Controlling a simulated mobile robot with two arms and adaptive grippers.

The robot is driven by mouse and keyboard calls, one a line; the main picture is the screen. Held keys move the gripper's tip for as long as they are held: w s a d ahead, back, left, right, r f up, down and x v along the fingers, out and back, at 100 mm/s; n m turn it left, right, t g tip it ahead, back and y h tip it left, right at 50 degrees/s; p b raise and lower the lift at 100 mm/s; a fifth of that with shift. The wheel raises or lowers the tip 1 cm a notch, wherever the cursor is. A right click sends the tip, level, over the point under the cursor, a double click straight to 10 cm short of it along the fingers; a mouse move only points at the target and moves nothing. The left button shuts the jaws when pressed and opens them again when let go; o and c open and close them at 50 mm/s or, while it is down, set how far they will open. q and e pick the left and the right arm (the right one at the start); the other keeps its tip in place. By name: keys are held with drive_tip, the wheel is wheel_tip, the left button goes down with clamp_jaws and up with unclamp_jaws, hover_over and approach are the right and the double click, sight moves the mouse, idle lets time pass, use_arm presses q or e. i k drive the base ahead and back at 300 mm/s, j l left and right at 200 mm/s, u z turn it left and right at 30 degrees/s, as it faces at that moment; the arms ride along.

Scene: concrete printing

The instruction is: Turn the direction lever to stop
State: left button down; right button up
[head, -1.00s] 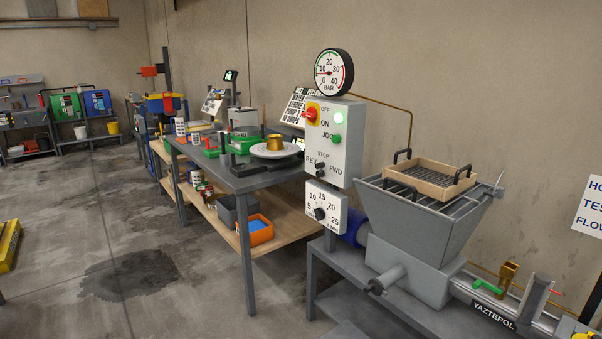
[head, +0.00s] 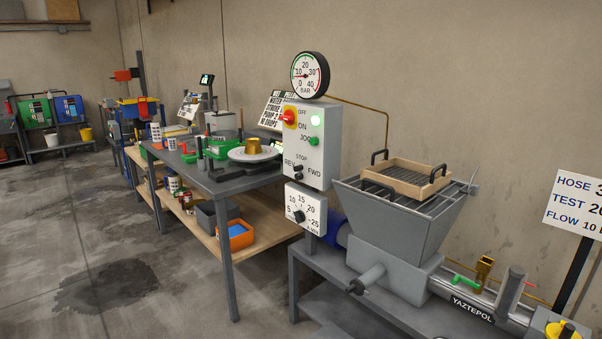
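The direction lever (head: 298,171) is a small black knob low on the grey control box (head: 322,150). Labels STOP, REV and FWD surround it, with STOP above, REV to the left and FWD to the right. The lever is too small to tell surely which label it points at. Neither of my grippers is in view.
A pressure gauge (head: 310,74) tops the box and a dial box (head: 305,212) sits below. The pump hopper (head: 407,221) with a wooden-framed sieve (head: 405,178) stands right of it. A workbench (head: 217,182) stands left behind. The floor (head: 130,280) at left is clear.

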sight(298, 176)
drive_tip(key=i+j+z, duration=0.2)
drive_tip(key=z, duration=0.15)
drive_tip(key=i+j+z, duration=0.15)
drive_tip(key=j+z, duration=0.2)
drive_tip(key=i+j, duration=0.15)
drive_tip(key=j, duration=0.3)
drive_tip(key=i+j+z, duration=0.15)
drive_tip(key=j, duration=0.25)
drive_tip(key=i+j, duration=0.1)
drive_tip(key=j, duration=0.35)
drive_tip(key=i+j+z, duration=0.15)
drive_tip(key=j, duration=0.3)
drive_tip(key=i+j, duration=0.1)
drive_tip(key=j, duration=0.35)
drive_tip(key=i+j+z, duration=0.15)
drive_tip(key=j, duration=0.3)
drive_tip(key=k, duration=0.05)
